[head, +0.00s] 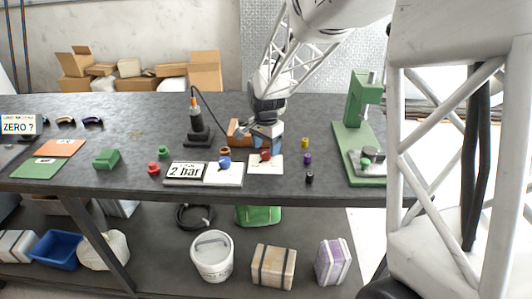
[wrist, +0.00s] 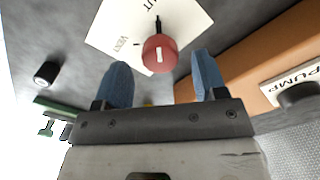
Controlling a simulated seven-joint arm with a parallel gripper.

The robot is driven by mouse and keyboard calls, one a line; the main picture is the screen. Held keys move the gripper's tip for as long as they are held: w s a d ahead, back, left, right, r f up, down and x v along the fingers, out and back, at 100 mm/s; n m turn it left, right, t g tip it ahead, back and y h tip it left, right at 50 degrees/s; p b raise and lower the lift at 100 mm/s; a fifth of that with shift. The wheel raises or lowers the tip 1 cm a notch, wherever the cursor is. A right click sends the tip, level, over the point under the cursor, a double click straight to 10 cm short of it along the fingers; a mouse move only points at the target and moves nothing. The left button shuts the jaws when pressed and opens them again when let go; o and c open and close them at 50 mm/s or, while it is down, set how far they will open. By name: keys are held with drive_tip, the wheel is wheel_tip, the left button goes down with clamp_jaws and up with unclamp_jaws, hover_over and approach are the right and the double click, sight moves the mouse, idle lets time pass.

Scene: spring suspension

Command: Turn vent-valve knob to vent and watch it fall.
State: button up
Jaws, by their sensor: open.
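The vent-valve knob is a round red knob with a white mark (wrist: 160,53); a black pointer extends from it toward the partly visible letters "UT". It sits on a white card (wrist: 118,28) that also reads "VENT". In the head view the red knob (head: 265,155) and its card (head: 275,168) are near the bench's front edge. My gripper (wrist: 159,64) is open. Its blue fingers appear on either side of the knob in the wrist view, with visible gaps; contact is not seen. In the head view my gripper (head: 266,143) is just behind and above the knob.
A "2 bar" sign (head: 186,172) and a blue knob (head: 224,162) on a white card stand to the left. An orange block (wrist: 265,70) labelled "PUMP" is close to my right finger. Small cylinders (head: 307,158) and a green stand (head: 350,135) are to the right.

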drive_tip(key=shift+f, duration=1.4)
drive_tip(key=shift+c, duration=0.2)
drive_tip(key=c, duration=0.9)
